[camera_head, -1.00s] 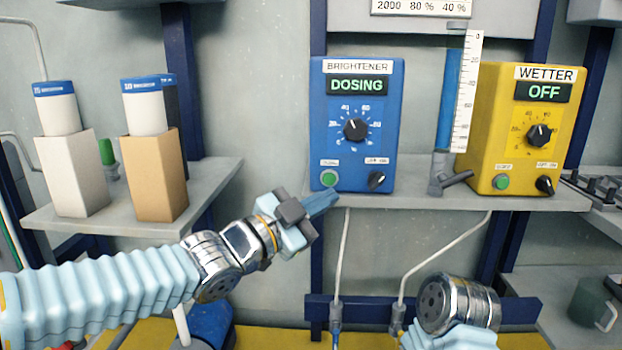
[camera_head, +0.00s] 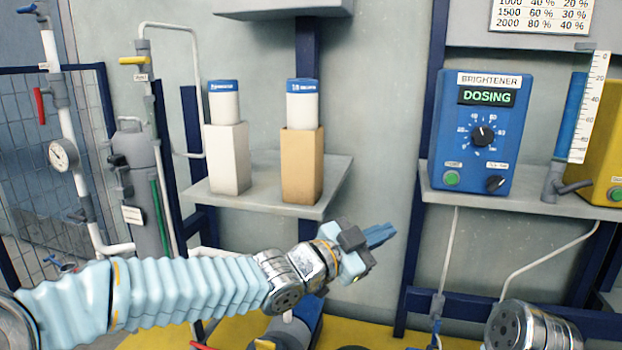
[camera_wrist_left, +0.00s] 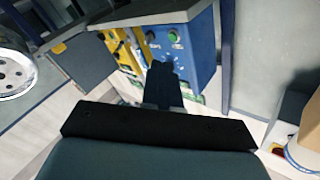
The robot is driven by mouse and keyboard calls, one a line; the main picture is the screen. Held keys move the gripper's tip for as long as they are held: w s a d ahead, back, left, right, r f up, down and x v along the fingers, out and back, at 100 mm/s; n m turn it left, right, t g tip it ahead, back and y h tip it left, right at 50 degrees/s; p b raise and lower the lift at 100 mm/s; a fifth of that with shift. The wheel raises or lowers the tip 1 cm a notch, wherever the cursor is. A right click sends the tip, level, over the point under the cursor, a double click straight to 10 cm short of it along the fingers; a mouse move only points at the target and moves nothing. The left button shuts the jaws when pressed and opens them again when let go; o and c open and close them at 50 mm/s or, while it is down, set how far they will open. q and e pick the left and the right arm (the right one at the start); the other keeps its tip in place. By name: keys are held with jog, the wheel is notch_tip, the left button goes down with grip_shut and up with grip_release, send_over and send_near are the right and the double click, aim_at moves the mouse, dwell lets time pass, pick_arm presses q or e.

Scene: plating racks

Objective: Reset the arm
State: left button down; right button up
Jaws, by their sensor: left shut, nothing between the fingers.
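My left arm reaches in from the left in the head view. Its gripper (camera_head: 378,236) is shut and empty, in free air in front of the wall, below and left of the blue brightener box (camera_head: 483,133). The box display reads DOSING and its green button is lit. In the left wrist view the shut fingers (camera_wrist_left: 163,85) point toward the blue box (camera_wrist_left: 182,55), overlapping its lower part in the picture. My right arm shows only as a metal wrist joint at the bottom right of the head view; its gripper is out of frame.
A shelf (camera_head: 318,210) at left holds two bottles in boxes, one white (camera_head: 228,158) and one tan (camera_head: 301,165). The yellow box (camera_head: 606,150) stands right of the measuring tube (camera_head: 570,115). Pipes with a gauge (camera_head: 62,154) and a mesh fence are at far left.

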pick_arm(q)
jog(key=w+a+f+n+g+y+p, duration=0.1)
jog(key=a+f+n+y+p, duration=0.3)
jog(key=f, duration=1)
jog(key=w+a+f+n+g+y+b, duration=0.1)
jog(key=a+f+n+y, duration=0.35)
jog(key=f, duration=0.95)
jog(key=s+a+f+n+g+y+p, duration=0.1)
jog(key=s+a+f+n+g, duration=0.2)
jog(key=s+f, duration=0.8)
jog(key=s+a+f+n+g+y+p, duration=0.2)
jog(key=s+a+f+n+g, duration=0.2)
jog(key=s+a+f+n, duration=0.3)
jog(key=s+a+f, duration=0.4)
jog(key=s+a, duration=0.1)
jog(key=shift+n, duration=0.35)
